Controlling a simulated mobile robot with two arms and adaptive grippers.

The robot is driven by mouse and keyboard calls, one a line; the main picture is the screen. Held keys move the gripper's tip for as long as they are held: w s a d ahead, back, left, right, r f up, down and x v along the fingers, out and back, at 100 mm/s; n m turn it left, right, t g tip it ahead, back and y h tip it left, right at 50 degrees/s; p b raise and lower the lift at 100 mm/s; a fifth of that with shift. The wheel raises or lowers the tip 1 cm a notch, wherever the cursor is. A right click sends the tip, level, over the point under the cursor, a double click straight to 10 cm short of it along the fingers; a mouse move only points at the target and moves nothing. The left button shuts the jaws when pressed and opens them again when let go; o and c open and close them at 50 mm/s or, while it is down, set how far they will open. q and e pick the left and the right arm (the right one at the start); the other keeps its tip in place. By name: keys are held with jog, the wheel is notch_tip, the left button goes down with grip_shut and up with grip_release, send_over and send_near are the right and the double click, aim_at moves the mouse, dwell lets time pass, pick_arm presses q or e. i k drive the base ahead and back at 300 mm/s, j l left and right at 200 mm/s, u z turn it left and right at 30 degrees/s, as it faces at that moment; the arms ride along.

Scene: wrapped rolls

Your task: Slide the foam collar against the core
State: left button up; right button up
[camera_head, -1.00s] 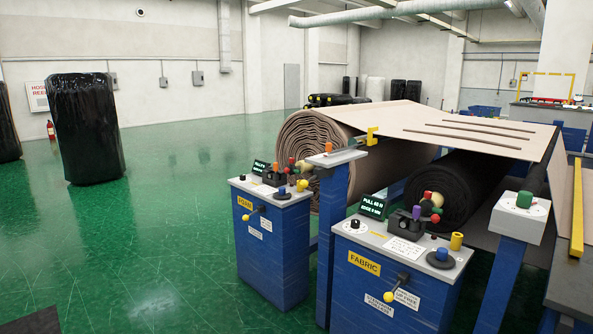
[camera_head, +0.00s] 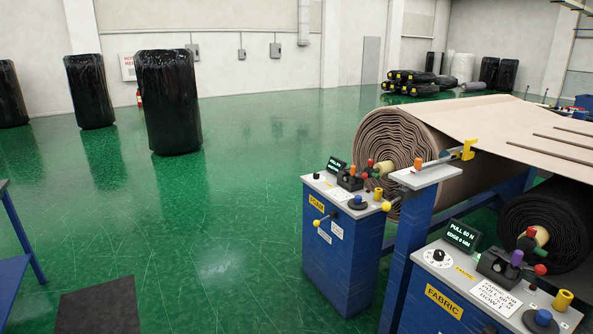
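The beige foam roll (camera_head: 392,138) lies on its side on the right, with its spiral end toward me. At its centre is a small cream and red end piece (camera_head: 384,168), partly hidden by the controls in front. I cannot tell which part there is the collar or whether it touches the core. The blue foam stand (camera_head: 346,256) with a yellow FOAM label stands just in front of that end. Its top bears a dark lever block (camera_head: 349,180), a blue knob (camera_head: 357,200) and a small display (camera_head: 336,165). Neither of my grippers is in view.
The fabric stand (camera_head: 443,300) is at the lower right, by a black roll (camera_head: 530,225). A post (camera_head: 410,240) with a pale top stands between the stands. Wrapped black rolls (camera_head: 169,105) stand at the left. A dark mat (camera_head: 98,307) lies on the open green floor.

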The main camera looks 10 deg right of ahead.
aim_at(372, 172)
jog(key=i+z, duration=0.2)
jog(key=i, duration=1.95)
